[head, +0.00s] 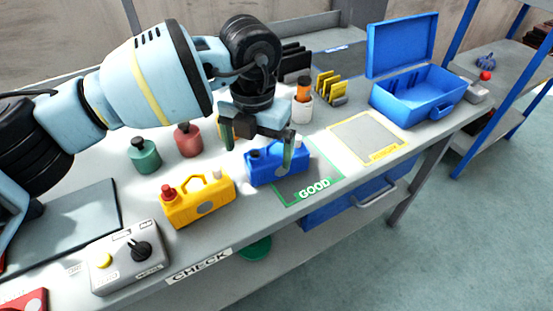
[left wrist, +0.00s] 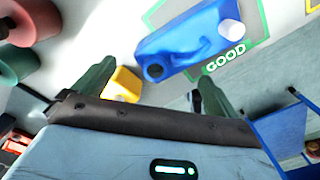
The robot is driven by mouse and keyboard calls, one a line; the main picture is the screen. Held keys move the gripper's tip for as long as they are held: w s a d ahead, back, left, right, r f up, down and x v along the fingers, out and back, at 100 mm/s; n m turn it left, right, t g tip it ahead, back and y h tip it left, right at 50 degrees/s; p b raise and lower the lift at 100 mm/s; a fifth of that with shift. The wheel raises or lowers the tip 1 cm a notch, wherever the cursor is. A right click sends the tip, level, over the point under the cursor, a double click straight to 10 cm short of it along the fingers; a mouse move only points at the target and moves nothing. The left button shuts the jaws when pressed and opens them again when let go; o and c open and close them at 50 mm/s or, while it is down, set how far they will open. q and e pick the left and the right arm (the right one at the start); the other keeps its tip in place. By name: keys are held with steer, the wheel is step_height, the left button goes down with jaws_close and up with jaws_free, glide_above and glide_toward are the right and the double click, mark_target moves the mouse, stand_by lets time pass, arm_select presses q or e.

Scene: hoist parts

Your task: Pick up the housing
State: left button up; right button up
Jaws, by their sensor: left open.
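A blue housing (head: 268,171) with a white cap and a dark round opening stands on the bench, partly over the green-outlined GOOD area. A yellow housing (head: 205,203) with a red knob and a pale cap stands left of it. My left gripper (head: 258,146) is open and empty above and behind the blue housing, its fingers hiding part of the housing's top. In the left wrist view the blue housing (left wrist: 195,40) lies beyond the open fingers, and a corner of the yellow housing (left wrist: 122,86) shows by the left finger. My right gripper is out of view.
Green (head: 145,156) and red (head: 188,140) bottles stand left behind the housings. A control box (head: 130,258) is at front left. An orange-topped white container (head: 302,108), a yellow rack (head: 332,90) and an open blue toolbox (head: 412,98) stand further right. The yellow-outlined area (head: 365,135) is clear.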

mark_target(259, 162)
arm_select(q)
steer(key=shift+f, duration=2.55)
steer(key=c, duration=1.1)
steer(key=shift+r, duration=0.1)
steer(key=c, duration=1)
steer(key=shift+o, duration=0.2)
steer(key=shift+w+r, duration=0.1)
steer(key=shift+r, duration=0.15)
steer(key=r, duration=0.3)
steer(key=shift+s+d, duration=0.1)
steer(key=shift+s, duration=0.25)
steer(key=s, duration=0.4)
steer(key=s+r, duration=0.1)
steer(key=s, duration=0.9)
steer(key=shift+d+r, duration=0.15)
steer(key=shift+d, duration=0.25)
jaws_close()
steer(key=shift+s, duration=0.7)
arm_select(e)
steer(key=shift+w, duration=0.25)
